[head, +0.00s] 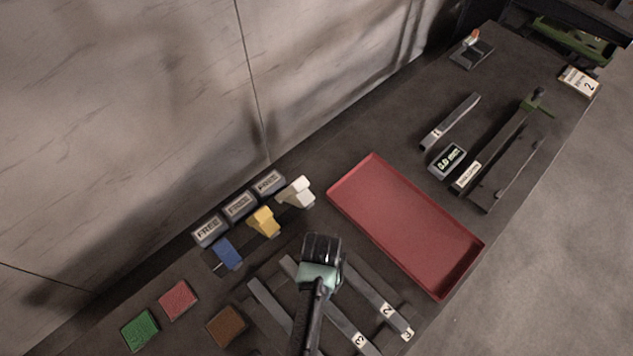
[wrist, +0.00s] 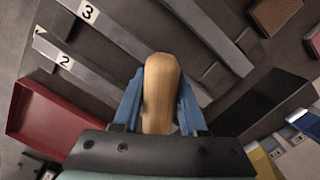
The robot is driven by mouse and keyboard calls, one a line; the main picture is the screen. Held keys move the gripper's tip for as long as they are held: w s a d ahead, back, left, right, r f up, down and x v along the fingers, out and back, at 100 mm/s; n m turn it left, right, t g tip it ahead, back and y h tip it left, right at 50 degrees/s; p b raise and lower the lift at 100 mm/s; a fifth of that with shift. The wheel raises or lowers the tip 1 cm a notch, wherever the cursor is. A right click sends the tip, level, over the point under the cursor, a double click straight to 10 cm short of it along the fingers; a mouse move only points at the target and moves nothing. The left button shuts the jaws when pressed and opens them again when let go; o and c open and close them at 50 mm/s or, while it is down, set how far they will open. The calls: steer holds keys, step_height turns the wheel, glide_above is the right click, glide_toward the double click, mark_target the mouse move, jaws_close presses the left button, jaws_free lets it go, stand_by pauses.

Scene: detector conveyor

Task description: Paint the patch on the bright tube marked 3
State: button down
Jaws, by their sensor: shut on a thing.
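The tube marked 3 is a long grey bar in the rack; its label (head: 358,338) shows in the head view, partly behind my arm. In the wrist view the bar with label 3 (wrist: 125,38) runs diagonally at the top. The tube marked 2 (head: 372,290) lies beside it, and also shows in the wrist view (wrist: 95,75). A further grey bar (wrist: 208,36) lies on the other side. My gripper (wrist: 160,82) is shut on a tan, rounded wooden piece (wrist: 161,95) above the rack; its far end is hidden. I cannot make out a patch on tube 3.
A red tray (head: 370,168) lies right of the rack. Blue (head: 227,253), yellow (head: 263,222) and white (head: 297,192) pieces stand by blocks marked FREE (head: 238,206). Green (head: 140,330), red (head: 178,299) and brown (head: 226,326) squares lie at left. A wall (head: 120,120) stands behind.

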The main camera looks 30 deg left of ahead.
step_height(320, 180, up, 2)
steer(key=shift+d+r+p, duration=0.1)
steer(key=shift+d+p, duration=0.05)
steer(key=shift+p, duration=0.55)
steer(key=shift+r+p, duration=0.4)
